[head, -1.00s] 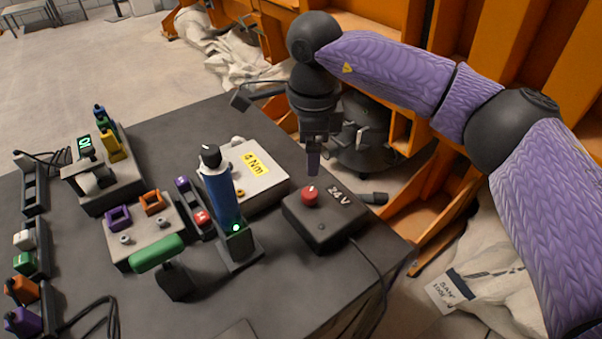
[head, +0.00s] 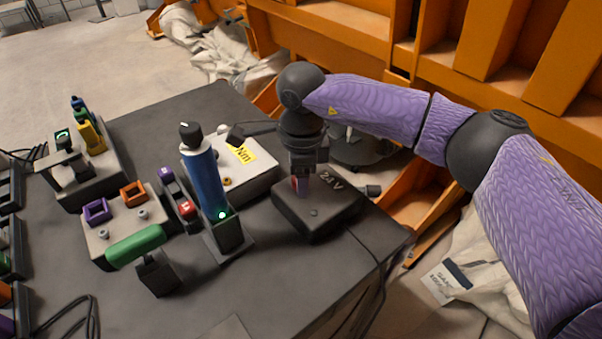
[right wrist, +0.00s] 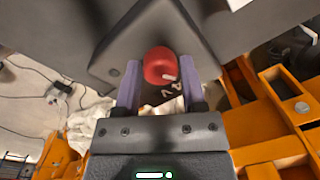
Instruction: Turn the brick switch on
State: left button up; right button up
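The power brick (head: 322,212) is a black box marked 24V on the table's right part, with a cable leaving it. Its red knob-like switch (right wrist: 160,66) has a pale mark on one side and is mostly hidden by my gripper in the head view. My right gripper (head: 300,190) points down over the brick. In the right wrist view its two purple fingers (right wrist: 159,70) are apart, one on each side of the red switch. I cannot tell whether they touch it. My left gripper is not in view.
A blue upright handle (head: 205,180) with a green light stands left of the brick. Behind it is a pale box (head: 250,180) with a yellow label. A green handle (head: 135,246) and a grey block (head: 118,222) are further left. Orange shelving (head: 330,30) stands behind my right arm.

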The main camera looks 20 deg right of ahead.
grip_shut()
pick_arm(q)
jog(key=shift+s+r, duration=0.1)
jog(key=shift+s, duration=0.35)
